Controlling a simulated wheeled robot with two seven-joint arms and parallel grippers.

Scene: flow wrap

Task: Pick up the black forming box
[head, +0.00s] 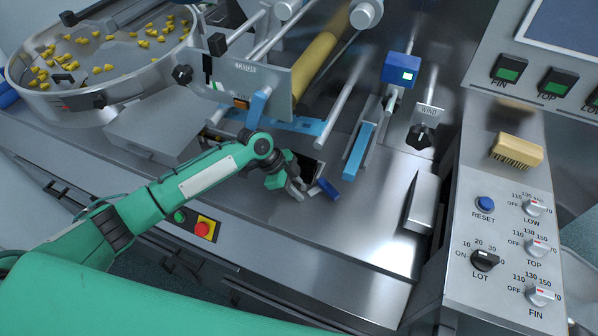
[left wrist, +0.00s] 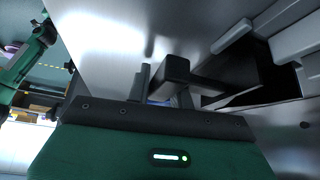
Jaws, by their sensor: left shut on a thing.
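The black forming box (head: 308,166) lies at the slot in the steel deck, just beyond my left gripper (head: 298,188). Its dark hollow body also shows in the left wrist view (left wrist: 257,72), partly hidden by the gripper and a black bar. My left gripper is shut on the box at its near side, low over the deck. In the left wrist view, the gripper (left wrist: 165,82) has its fingers at the black part. I cannot tell whether the box is lifted off the deck. My right gripper is not in view.
A blue bar (head: 358,150) and a small blue piece (head: 329,189) are right of the box. A round tray (head: 70,100) with yellow pieces is at back left. A brush (head: 516,151) lies by the control panel (head: 500,255). The front deck is clear.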

